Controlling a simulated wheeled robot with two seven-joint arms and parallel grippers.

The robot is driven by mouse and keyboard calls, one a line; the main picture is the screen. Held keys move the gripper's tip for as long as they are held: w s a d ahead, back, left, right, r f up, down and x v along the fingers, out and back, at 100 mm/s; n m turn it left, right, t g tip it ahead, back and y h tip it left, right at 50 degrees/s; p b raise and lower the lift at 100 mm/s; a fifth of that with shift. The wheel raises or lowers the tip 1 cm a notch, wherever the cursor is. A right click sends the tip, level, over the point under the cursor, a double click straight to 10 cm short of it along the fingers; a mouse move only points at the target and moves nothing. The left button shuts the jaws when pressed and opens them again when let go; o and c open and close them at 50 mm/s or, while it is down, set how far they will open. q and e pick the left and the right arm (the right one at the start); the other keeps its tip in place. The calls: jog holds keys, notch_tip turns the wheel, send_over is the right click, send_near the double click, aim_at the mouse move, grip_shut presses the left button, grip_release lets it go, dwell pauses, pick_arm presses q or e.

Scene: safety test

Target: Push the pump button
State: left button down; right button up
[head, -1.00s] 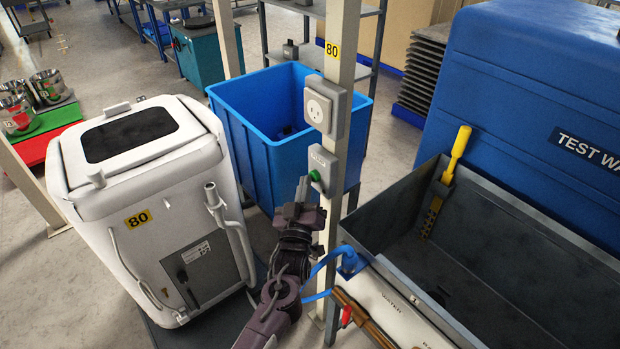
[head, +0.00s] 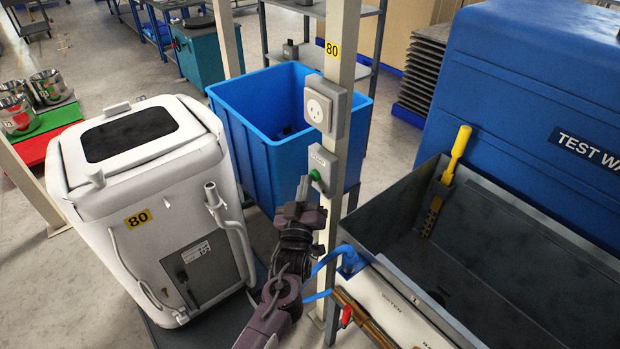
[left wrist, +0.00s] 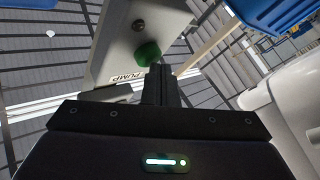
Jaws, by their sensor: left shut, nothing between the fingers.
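The green pump button (head: 314,174) sits on a grey box (head: 323,163) on the white post, below a socket box. In the left wrist view the green button (left wrist: 147,53) shows on the box, beside a label reading PUMP (left wrist: 128,77). My left gripper (head: 303,188) is shut and empty, just left of and slightly below the button in the head view. Its fingertips (left wrist: 160,70) appear close to the button in the left wrist view; I cannot tell whether they touch it. My right gripper is not in view.
The white post (head: 337,120) carries the socket box (head: 326,105). A blue bin (head: 245,120) stands behind it. A white machine (head: 165,220) stands at left.

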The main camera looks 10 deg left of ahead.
pick_arm(q)
jog(key=shift+w+d+r, duration=0.1)
jog(key=shift+w+d, duration=0.1)
jog(key=shift+s+a, duration=0.1)
dwell(0.4)
jog(key=s+a+p, duration=0.3)
jog(key=s, duration=0.2)
jog(key=shift+a, duration=0.4)
jog(key=shift+w, duration=0.1)
dwell(0.4)
